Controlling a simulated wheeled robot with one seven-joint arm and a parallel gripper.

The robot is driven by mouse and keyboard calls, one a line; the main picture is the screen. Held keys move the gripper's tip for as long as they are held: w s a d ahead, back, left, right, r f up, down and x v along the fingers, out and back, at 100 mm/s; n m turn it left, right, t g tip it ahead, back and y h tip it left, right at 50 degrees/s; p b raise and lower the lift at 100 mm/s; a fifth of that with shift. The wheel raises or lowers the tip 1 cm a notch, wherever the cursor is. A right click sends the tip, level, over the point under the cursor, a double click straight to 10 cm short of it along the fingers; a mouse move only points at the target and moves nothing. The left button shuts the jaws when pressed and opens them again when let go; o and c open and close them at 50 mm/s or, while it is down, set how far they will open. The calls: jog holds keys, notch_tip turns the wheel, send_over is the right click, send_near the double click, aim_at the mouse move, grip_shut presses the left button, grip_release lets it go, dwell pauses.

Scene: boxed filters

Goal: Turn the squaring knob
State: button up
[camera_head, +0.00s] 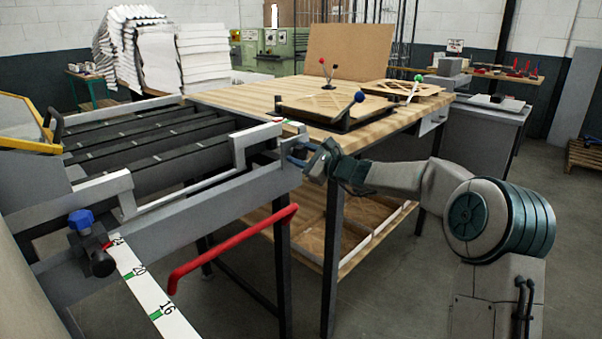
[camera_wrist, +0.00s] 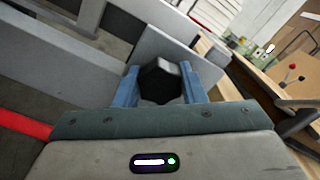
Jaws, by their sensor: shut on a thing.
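A black faceted knob (camera_wrist: 160,82), which I take to be the squaring knob, sits between the two blue fingers of my gripper (camera_wrist: 160,88) in the wrist view. The fingers are shut on its sides, one on the left and one on the right. Behind it is a grey plate of the machine frame (camera_wrist: 148,48). In the head view my gripper (camera_head: 299,154) is at the right end of the grey machine frame (camera_head: 180,212). The knob is hidden there by the fingers and hand.
A red bar handle (camera_head: 235,250) sticks out below the frame. A blue knob on a black clamp (camera_head: 80,219) sits by a numbered white scale (camera_head: 150,295) at left. The wooden table (camera_head: 225,96) with frames on it stands close behind my gripper. Open floor lies at right.

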jog(key=n+b, duration=0.2)
jog(key=b, duration=0.1)
jog(key=n+b, duration=0.2)
jog(key=b, duration=0.1)
jog(key=n+b, duration=0.2)
jog(key=b, duration=0.1)
jog(key=shift+f+b, duration=0.3)
jog(key=shift+f, duration=0.1)
jog(key=n+b, duration=0.4)
jog(key=shift+r, duration=0.25)
jog(key=shift+r+n+b, duration=0.1)
jog(key=shift+n+b, duration=0.3)
jog(key=o, duration=1)
jog(key=v, duration=1.4)
jog(key=shift+a, duration=0.1)
